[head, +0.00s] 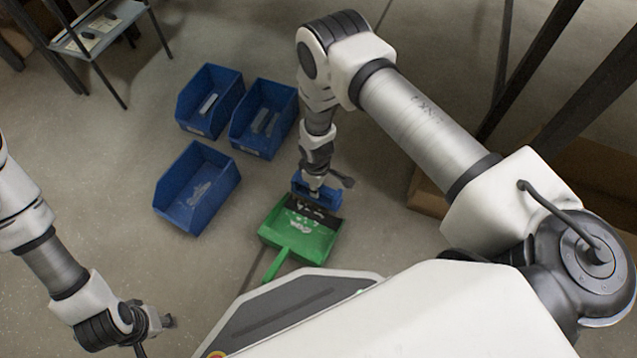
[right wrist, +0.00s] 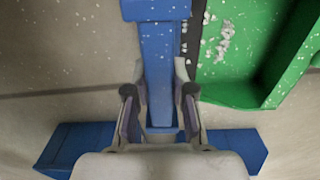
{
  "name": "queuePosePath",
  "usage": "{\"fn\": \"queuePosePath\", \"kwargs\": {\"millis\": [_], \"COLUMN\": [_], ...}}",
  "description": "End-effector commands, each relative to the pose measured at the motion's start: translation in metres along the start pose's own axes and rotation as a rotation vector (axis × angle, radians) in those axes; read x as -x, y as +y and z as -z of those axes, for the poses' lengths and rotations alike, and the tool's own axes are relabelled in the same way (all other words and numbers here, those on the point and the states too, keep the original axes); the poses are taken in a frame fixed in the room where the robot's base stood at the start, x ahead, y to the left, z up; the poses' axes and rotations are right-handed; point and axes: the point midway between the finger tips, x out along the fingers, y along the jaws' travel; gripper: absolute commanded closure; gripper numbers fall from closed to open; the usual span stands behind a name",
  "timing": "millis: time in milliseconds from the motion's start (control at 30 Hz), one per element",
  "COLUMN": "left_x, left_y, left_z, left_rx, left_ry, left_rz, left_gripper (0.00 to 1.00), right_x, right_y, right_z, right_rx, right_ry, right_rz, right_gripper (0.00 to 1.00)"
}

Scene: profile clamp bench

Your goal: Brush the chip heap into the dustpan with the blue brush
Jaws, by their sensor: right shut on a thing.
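The blue brush (head: 330,199) stands at the open edge of the green dustpan (head: 322,244). My right gripper (head: 316,184) is shut on the brush; in the right wrist view the fingers (right wrist: 160,115) sit either side of the blue brush (right wrist: 157,65). Pale chips (head: 298,225) lie inside the dustpan, some near its dark front lip. The right wrist view shows these chips (right wrist: 218,45) in the green dustpan (right wrist: 236,94), beside the brush. A few tiny chips are scattered on the floor there. My left gripper (head: 167,322) is at the lower left, apart from everything; its opening is unclear.
Three blue bins stand on the floor left of the brush: one at the back left (head: 228,92), one beside it (head: 262,143), and one nearer (head: 165,200). They hold grey-white pieces. A small table (head: 115,22) stands at the top left. Floor between the left arm and dustpan is clear.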

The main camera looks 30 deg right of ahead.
Motion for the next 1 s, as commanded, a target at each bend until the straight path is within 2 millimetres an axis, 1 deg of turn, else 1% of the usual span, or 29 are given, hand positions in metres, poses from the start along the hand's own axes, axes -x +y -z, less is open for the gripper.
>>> {"fn": "queuePosePath", "kwargs": {"millis": [33, 133, 367, 600, 867, 1000], "left_x": [0.004, 0.006, 0.005, 0.008, 0.007, 0.008], "left_y": [0.000, 0.000, 0.000, 0.000, 0.000, 0.000], "left_z": [0.000, 0.000, 0.000, 0.001, 0.001, 0.001], "left_rx": [0.000, 0.000, 0.000, 0.000, 0.000, 0.000], "left_ry": [0.000, 0.000, 0.000, 0.000, 0.000, 0.000], "left_rz": [0.000, 0.000, 0.000, 0.000, 0.000, 0.000], "left_gripper": [0.60, 0.60, 0.60, 0.60, 0.60, 0.60], "right_x": [0.003, 0.004, 0.003, 0.007, 0.006, 0.007], "right_y": [-0.005, -0.014, -0.014, -0.033, -0.034, -0.047], "right_z": [0.000, 0.000, 0.000, 0.000, 0.000, 0.000], "right_rx": [0.002, 0.002, 0.000, 0.002, 0.001, 0.003], "right_ry": [-0.001, -0.001, 0.000, -0.001, 0.000, -0.001], "right_rz": [0.001, 0.001, 0.000, 0.001, 0.000, 0.001], "right_gripper": [1.00, 1.00, 1.00, 1.00, 1.00, 1.00]}}
